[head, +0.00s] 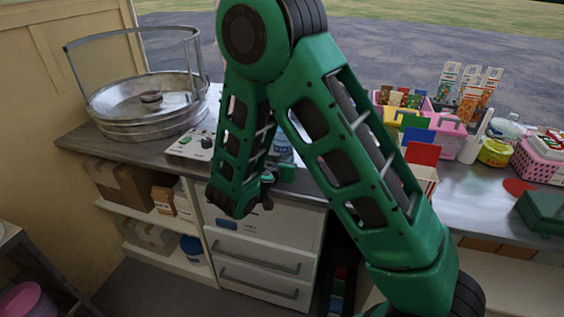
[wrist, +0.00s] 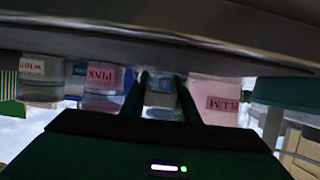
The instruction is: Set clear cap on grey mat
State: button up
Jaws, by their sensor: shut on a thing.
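My gripper (wrist: 163,88) is shut, its two dark fingers a little apart around a small clear, bluish thing (wrist: 160,99), which looks like the clear cap. Its outline blends with what stands behind it. In the head view my gripper (head: 286,172) is at the front of the counter, partly hidden by my green arm, and the cap cannot be told apart there. A clear container with blue (head: 283,149) shows just behind it. I cannot make out the grey mat in either view.
The wrist view is upside down, showing jars labelled pink (wrist: 103,80) and plum (wrist: 215,97) beside my fingers. A grey control box (head: 192,148) and large metal pan (head: 150,105) are left. A pink basket (head: 450,135) and green box (head: 541,212) are right.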

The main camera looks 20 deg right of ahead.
jog(key=shift+f, duration=0.1)
jog(key=o, duration=1.1)
jog(key=shift+c, duration=0.2)
jog(key=v, duration=1.2)
